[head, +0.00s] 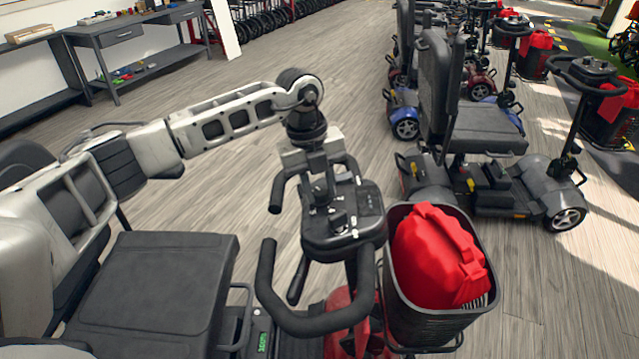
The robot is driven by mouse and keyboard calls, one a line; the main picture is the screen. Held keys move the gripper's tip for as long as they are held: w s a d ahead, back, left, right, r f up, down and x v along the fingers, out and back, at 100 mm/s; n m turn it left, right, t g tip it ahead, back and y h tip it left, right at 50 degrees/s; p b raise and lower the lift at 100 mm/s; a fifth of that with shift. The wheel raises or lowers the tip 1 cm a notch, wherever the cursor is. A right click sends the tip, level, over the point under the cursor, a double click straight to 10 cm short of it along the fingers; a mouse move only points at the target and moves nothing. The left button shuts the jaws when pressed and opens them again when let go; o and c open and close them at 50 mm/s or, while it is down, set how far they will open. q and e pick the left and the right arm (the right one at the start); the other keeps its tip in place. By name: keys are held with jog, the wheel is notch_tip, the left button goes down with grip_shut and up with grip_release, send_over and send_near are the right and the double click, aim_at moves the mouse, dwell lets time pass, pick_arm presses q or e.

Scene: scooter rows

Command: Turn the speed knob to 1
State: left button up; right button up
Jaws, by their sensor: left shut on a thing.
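The scooter's control panel (368,203) is a dark grey console on the tiller, with black loop handlebars (268,275) around it. My left gripper (322,192) comes down from above onto the upper left part of the panel. It is shut on the speed knob, which is mostly hidden between the fingers. The knob's pointer and the numbers around it are too small and too covered to read. A small dark raised control (338,219) sits on the panel just below the fingers. My right gripper is not in view.
A black basket (430,325) with a red bag (437,258) stands right of the tiller. The scooter's black seat (150,290) is at lower left. Other parked scooters (490,180) line the right. A workbench (130,35) stands at the back left. The wooden floor between is clear.

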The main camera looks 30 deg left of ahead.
pick_arm(q)
jog(key=shift+r, duration=0.1)
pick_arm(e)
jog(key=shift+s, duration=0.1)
pick_arm(q)
jog(key=o, duration=0.9)
jog(key=shift+o, duration=0.4)
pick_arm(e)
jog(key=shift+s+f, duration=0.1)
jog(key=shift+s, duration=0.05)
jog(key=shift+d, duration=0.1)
pick_arm(q)
notch_tip(320, 180, up, 16)
jog(key=a+b, duration=0.1)
jog(key=a, duration=0.1)
jog(key=shift+s+a, duration=0.35)
jog(key=shift+a, duration=0.05)
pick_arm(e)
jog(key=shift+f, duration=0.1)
pick_arm(q)
jog(key=shift+f, duration=0.25)
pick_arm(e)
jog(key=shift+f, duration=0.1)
